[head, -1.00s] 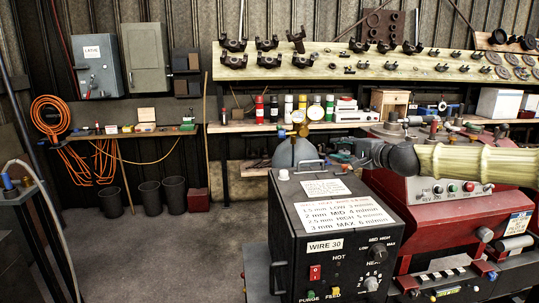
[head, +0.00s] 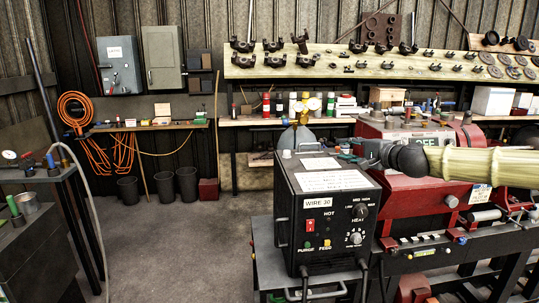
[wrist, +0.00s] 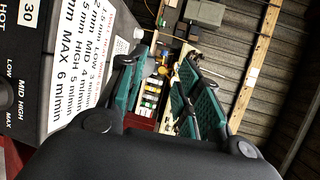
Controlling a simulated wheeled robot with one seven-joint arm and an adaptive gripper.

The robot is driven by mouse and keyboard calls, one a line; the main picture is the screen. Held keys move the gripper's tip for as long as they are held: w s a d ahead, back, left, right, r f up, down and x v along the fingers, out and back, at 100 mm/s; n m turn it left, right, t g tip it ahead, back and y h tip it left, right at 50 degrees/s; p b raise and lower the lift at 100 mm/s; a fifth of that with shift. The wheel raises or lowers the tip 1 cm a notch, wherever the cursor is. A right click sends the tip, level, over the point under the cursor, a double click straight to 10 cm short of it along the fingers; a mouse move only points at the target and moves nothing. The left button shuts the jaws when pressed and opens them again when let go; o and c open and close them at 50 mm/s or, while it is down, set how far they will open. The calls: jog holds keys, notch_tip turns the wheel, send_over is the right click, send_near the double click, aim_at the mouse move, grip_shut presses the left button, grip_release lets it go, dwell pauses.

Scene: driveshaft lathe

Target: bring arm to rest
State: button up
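My arm, with a ribbed yellow sleeve (head: 480,162) and a dark wrist (head: 408,158), reaches in from the right in the head view. It lies level above the red machine. My gripper is seen clearly in the wrist view (wrist: 163,88), with two green-padded fingers spread apart and nothing between them. In the head view, the gripper is small and partly lost against the clutter behind the black wire-feed box (head: 325,205). In the wrist view, the box's labelled top (wrist: 85,60) is close beside the left finger; I cannot tell the exact gap.
The red lathe (head: 420,195) stands under my arm at right. A side table (head: 40,176) with a hose stands at left. Bins (head: 187,184) and a wall shelf (head: 150,125) are at the back. The grey floor (head: 180,245) is clear between left table and box.

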jog(key=s+a+f+n+g+h, duration=0.15)
jog(key=s+a+f, duration=0.25)
jog(key=f, duration=0.8)
jog(key=s+a+f+n+g, duration=0.1)
jog(key=s+a+f+g, duration=0.3)
jog(key=f, duration=0.8)
jog(key=s+a+f+n+g+h, duration=0.15)
jog(key=s+a+f, duration=0.35)
jog(key=f, duration=0.7)
jog(key=s+f+n+g+h+b, duration=0.1)
jog(key=s+f+n+g, duration=0.15)
jog(key=s+f, duration=1.4)
jog(key=s+d+f+n+g+h, duration=0.1)
jog(key=s+d+f+n, duration=0.1)
jog(key=s, duration=0.8)
jog(key=s+d+f+n+g+h, duration=0.1)
jog(key=s+d+f, duration=0.4)
jog(key=s, duration=0.5)
jog(key=s+d+f+n+g+h+b, duration=0.1)
jog(key=s+d+f+n+g+h, duration=0.1)
jog(key=s, duration=0.9)
notch_tip(320, 180, down, 3)
jog(key=shift+d+f+n, duration=0.1)
jog(key=shift+d+n, duration=0.45)
jog(key=shift+d, duration=0.6)
jog(key=shift+c, duration=0.2)
